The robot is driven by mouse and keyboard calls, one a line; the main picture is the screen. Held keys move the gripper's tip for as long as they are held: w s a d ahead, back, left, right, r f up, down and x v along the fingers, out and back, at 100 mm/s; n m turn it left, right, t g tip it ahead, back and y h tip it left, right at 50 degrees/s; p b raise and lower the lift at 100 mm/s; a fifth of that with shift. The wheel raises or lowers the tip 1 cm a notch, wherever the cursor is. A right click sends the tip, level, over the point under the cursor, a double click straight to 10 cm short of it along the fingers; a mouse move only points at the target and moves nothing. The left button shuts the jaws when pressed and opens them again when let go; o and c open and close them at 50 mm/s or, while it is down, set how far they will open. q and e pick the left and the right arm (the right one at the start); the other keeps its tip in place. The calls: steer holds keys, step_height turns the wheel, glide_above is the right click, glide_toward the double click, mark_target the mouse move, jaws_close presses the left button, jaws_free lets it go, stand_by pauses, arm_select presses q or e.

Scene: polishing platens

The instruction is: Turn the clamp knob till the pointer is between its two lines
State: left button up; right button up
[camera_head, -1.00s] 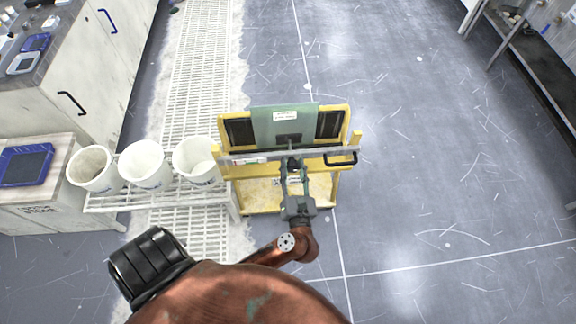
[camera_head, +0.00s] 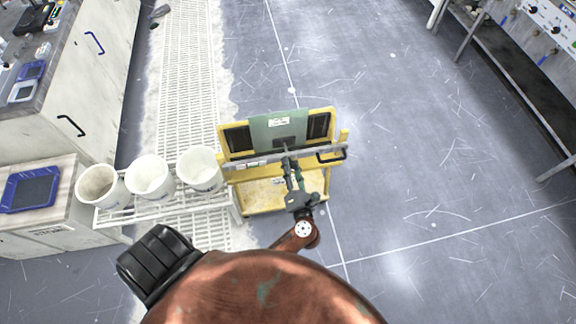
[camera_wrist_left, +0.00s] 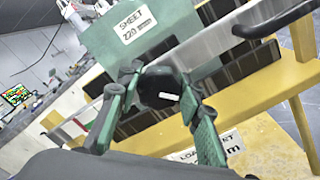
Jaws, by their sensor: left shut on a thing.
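The black clamp knob (camera_wrist_left: 160,86) with a white pointer mark shows in the left wrist view, in front of the green sheet (camera_wrist_left: 140,35) labelled "SHEET 220". The mark lies nearly level, tilted slightly. I cannot make out the two lines. My left gripper (camera_wrist_left: 158,98) has its green fingers on both sides of the knob and is shut on it. In the head view my left gripper (camera_head: 288,166) is at the front rail of the yellow cart (camera_head: 262,190), where its fingers largely hide the knob. My right gripper is not in view.
White buckets (camera_head: 150,177) stand on a white rack (camera_head: 215,208) left of the cart. A grey bar (camera_head: 250,168) with a black handle (camera_head: 333,155) crosses the cart's front. Cabinets (camera_head: 85,60) line the left. The floor (camera_head: 430,170) right of the cart is clear.

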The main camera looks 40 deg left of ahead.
arm_select(q)
steer(key=shift+r, duration=0.1)
steer(key=shift+m+p, duration=0.5)
steer(key=shift+p, duration=0.1)
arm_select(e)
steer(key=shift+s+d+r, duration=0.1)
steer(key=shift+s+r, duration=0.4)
arm_select(q)
steer(key=o, duration=1.2)
steer(key=shift+c, duration=0.2)
